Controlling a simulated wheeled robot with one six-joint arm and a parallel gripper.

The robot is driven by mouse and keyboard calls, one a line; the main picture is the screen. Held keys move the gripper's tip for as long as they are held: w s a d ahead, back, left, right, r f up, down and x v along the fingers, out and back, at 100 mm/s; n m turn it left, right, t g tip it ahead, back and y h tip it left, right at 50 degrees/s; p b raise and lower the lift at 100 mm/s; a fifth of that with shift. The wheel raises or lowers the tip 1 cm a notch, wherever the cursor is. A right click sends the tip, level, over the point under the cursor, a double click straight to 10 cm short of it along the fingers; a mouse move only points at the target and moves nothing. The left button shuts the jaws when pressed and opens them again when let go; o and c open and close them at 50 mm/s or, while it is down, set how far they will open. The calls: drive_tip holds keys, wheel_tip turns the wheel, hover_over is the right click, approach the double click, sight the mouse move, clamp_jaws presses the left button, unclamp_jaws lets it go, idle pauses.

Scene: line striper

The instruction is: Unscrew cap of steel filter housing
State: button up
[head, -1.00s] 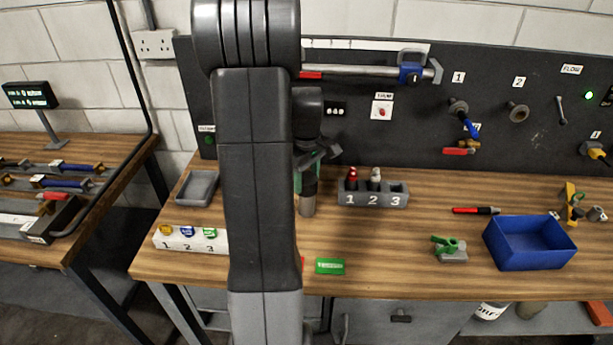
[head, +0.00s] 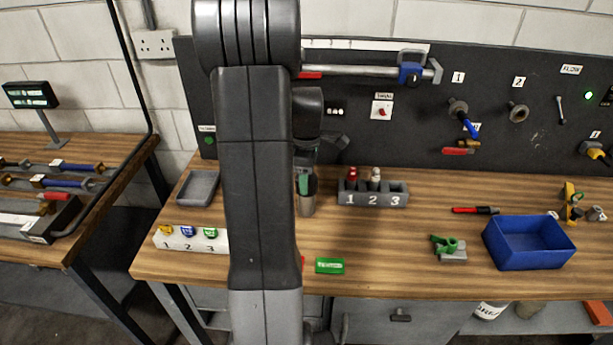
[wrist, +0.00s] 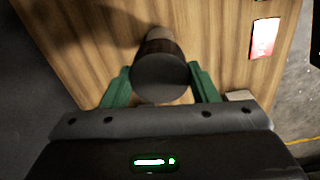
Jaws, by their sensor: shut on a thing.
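The steel filter housing (head: 306,206) stands upright on the wooden bench, just right of my arm's dark link in the head view. That link partly covers it. In the wrist view its round dark cap (wrist: 160,78) faces the camera, with the lighter cylindrical body behind it. My gripper (wrist: 161,88) has one green finger on each side of the cap and is shut on it. In the head view my gripper (head: 305,183) is at the top of the housing, and only a little green of it shows.
A numbered grey holder (head: 373,197) with red and grey-topped pieces stands close to the right. A blue bin (head: 529,243), a green clamp-like piece (head: 448,246) and a red-and-black pen-like tool (head: 476,210) lie further right. A grey tray (head: 198,187) is at left.

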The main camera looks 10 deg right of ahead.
drive_tip(key=n, duration=0.4)
drive_tip(key=shift+n, duration=0.3)
idle(0.4)
drive_tip(key=n, duration=0.4)
drive_tip(key=shift+n, duration=0.3)
drive_tip(key=o, duration=1.2)
drive_tip(key=shift+c, duration=0.9)
